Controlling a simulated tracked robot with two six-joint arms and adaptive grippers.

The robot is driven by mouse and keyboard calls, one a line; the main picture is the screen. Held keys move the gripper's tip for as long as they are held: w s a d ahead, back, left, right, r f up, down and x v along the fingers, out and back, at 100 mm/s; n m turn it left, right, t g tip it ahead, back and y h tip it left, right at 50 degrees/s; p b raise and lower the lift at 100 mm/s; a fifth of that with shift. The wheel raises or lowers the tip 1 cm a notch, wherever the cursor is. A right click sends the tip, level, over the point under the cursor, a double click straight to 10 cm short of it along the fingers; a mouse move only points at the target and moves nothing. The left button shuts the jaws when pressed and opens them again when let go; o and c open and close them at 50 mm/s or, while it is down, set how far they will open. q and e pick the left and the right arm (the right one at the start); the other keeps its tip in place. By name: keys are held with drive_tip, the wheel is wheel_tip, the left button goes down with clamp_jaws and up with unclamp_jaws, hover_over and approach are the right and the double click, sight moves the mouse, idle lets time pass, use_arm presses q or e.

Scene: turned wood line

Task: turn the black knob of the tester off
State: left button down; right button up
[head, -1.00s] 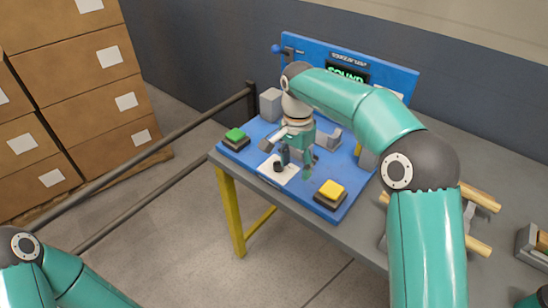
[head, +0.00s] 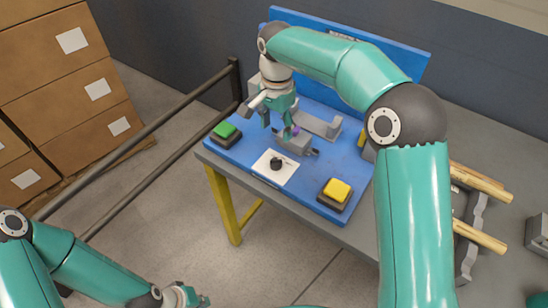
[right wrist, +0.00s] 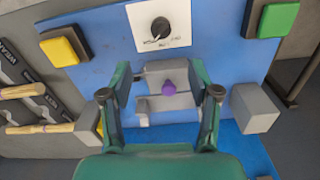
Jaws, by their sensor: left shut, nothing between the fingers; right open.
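The black knob (head: 276,163) sits on a white plate (head: 265,174) at the front of the blue tester (head: 318,206). It also shows at the top of the right wrist view (right wrist: 160,26), with small labels around it too blurred to read. My right gripper (head: 283,133) is open and empty, behind the knob and apart from it. My left gripper (head: 190,298) is shut and empty at the bottom edge, far from the tester.
A green button (head: 224,129) and a yellow button (head: 338,190) flank the knob. A rail (head: 150,127) and stacked cartons (head: 60,85) stand at the left. My right arm hides part of the back panel.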

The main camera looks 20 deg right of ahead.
sight(275, 159)
wheel_tip(275, 159, down, 14)
drive_tip(key=shift+w+r+p, duration=0.1)
drive_tip(key=shift+w+p, duration=0.05)
drive_tip(key=shift+p, duration=0.6)
drive_tip(key=shift+a, duration=0.15)
drive_tip(key=c, duration=1.1)
drive_tip(key=shift+c, duration=0.2)
